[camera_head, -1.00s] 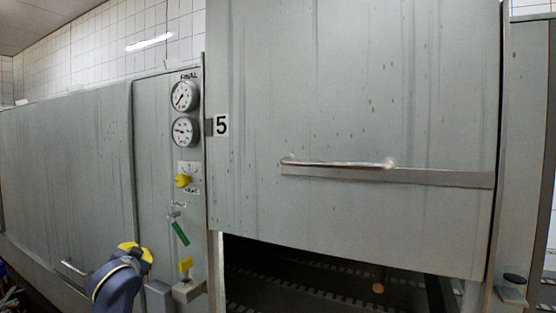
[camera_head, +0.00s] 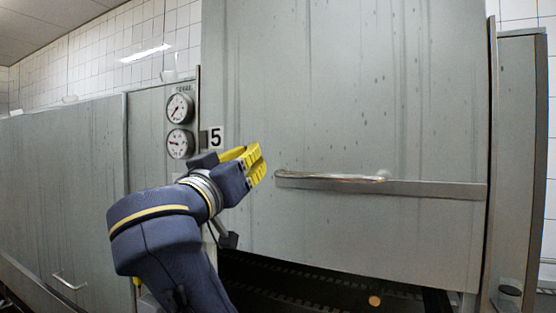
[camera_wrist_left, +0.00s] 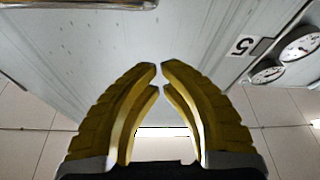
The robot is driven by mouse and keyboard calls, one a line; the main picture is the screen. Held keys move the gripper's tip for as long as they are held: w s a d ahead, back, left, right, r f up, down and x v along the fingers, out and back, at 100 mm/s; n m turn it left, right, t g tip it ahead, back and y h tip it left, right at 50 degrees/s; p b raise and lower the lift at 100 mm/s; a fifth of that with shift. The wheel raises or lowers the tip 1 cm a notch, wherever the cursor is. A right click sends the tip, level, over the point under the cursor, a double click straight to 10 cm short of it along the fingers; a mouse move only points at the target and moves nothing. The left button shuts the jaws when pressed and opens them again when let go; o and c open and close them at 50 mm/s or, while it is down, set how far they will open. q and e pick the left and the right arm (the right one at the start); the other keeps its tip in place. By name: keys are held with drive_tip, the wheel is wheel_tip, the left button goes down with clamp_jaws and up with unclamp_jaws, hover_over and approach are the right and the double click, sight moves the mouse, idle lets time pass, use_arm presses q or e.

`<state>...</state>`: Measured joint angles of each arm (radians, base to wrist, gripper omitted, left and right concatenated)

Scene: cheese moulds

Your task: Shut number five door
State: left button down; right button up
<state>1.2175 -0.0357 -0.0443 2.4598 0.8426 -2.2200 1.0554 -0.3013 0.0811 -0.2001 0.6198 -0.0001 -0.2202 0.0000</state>
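The number five door (camera_head: 345,110) is a large grey metal panel, raised, with a dark opening (camera_head: 330,290) below its lower edge. The number 5 label (camera_head: 216,137) is on the left of it and also shows in the wrist view (camera_wrist_left: 243,46). A metal bar handle (camera_head: 330,178) runs across the door. My left gripper (camera_head: 258,164), with yellow fingers, is in front of the door, just left of the handle's left end and apart from it. In the wrist view its fingertips (camera_wrist_left: 160,66) nearly meet, with nothing between them. My right gripper is not in view.
Two round gauges (camera_head: 180,126) are on the panel left of the door; my left arm covers much of that panel's lower part. Another grey door with a low handle (camera_head: 68,281) is at the left. A black knob (camera_head: 510,288) is at the lower right.

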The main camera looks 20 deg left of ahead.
sight(280, 152)
use_arm(q)
drive_tip(key=x, duration=0.9)
drive_tip(key=shift+w, duration=0.15)
drive_tip(key=shift+w+f, duration=0.15)
drive_tip(key=shift+w, duration=0.15)
drive_tip(key=shift+s+d+f, duration=0.1)
drive_tip(key=shift+d+f, duration=0.1)
drive_tip(key=shift+f, duration=0.65)
drive_tip(key=shift+s+d+f, duration=0.1)
drive_tip(key=shift+d+f, duration=0.1)
drive_tip(key=shift+f, duration=0.65)
